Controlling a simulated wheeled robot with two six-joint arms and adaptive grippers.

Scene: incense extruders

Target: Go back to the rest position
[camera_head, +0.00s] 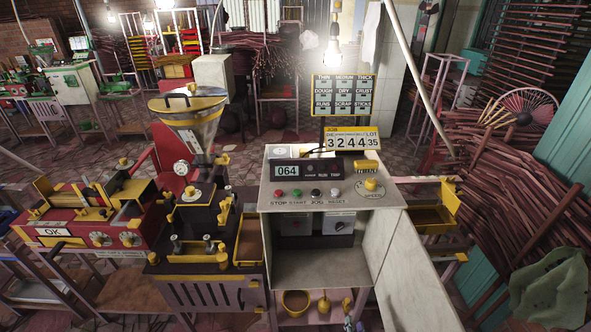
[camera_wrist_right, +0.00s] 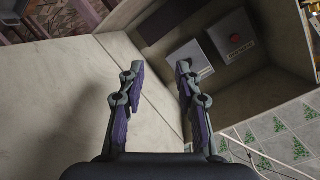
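My right gripper (camera_wrist_right: 160,70) shows clearly in the right wrist view. Its two purple-padded fingers are spread apart, with nothing between them. Past its fingertips are a pale cabinet panel and the open cabinet bay, with two switch boxes inside; one box (camera_wrist_right: 238,45) has a red button. In the head view I cannot clearly make out the right gripper; a small bluish shape at the bottom edge below the cabinet may be part of it. My left gripper shows in neither view.
The control cabinet (camera_head: 386,228) has its door (camera_head: 412,275) swung open toward me. The extruder with a steel hopper (camera_head: 192,118) stands left of it, beside a red machine (camera_head: 85,222). A yellow tray (camera_head: 432,215) is to the right. Stick bundles (camera_head: 520,195) line the right side.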

